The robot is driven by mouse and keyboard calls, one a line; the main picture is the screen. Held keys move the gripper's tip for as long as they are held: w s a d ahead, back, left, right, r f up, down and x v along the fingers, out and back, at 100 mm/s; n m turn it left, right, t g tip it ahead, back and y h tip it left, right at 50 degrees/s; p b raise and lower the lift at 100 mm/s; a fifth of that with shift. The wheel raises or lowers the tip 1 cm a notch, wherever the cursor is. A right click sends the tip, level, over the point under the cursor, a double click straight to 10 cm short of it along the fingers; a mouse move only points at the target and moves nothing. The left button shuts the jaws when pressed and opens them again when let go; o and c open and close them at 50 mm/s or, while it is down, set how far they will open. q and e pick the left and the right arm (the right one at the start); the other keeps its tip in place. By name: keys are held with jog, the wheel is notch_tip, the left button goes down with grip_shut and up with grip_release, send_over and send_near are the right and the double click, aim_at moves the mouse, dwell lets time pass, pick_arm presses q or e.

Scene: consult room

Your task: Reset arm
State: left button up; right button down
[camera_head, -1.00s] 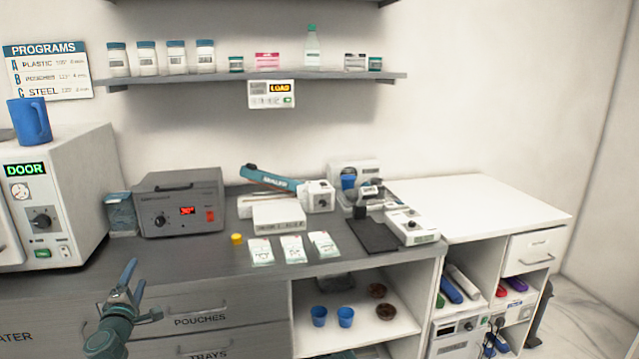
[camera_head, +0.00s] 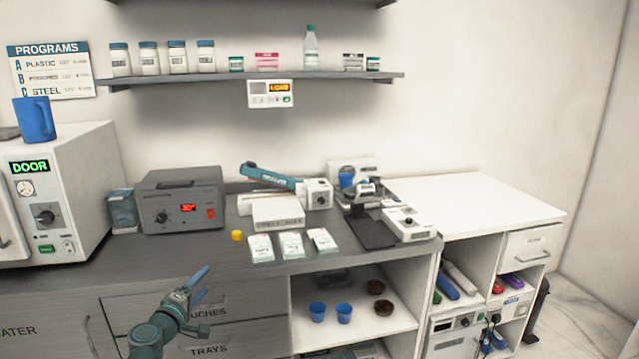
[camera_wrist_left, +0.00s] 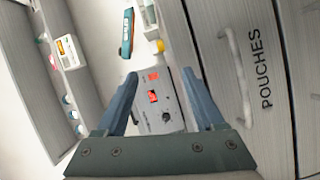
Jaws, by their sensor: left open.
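My left gripper (camera_head: 200,285) shows at the lower left of the head view, in front of the drawers and below the counter edge. Its two blue fingers are apart. In the left wrist view my left gripper (camera_wrist_left: 162,95) is open with nothing held between the fingers. Beyond them lies the grey box with a red display (camera_wrist_left: 152,118). My right gripper is not in view.
The drawer front marked TRAYS (camera_head: 235,345) is close behind my left arm. The counter (camera_head: 200,252) above holds the grey box (camera_head: 180,200), a yellow cap (camera_head: 237,236), several pouches (camera_head: 291,246) and a sealer (camera_head: 268,177). Blue cups (camera_head: 317,312) stand in the open shelf.

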pick_arm(q)
jog(key=s+d+f+m+g+h, duration=0.2)
jog(key=d+f+m+g, duration=0.15)
jog(key=d, duration=0.45)
jog(key=s+d+f+m+g+h, duration=0.2)
jog(key=d+f+m, duration=0.15)
jog(key=d, duration=0.45)
jog(key=s+d+f+m+g+y, duration=0.2)
jog(key=s+d+f+m+g, duration=0.65)
jog(key=s+d+f, duration=0.4)
jog(key=s+a+m+g+y, duration=0.2)
jog(key=s+a+g+y, duration=0.15)
jog(key=s+y, duration=0.45)
notch_tip(320, 180, up, 15)
jog(key=s+h+p, duration=0.1)
jog(key=s+p, duration=0.1)
jog(key=p, duration=1.3)
jog(key=shift+s+a+h, duration=0.15)
jog(key=shift+a+h, duration=0.2)
jog(key=shift+h, duration=0.05)
jog(key=shift+f+t, duration=0.1)
jog(key=shift+t, duration=0.15)
dwell(1.6)
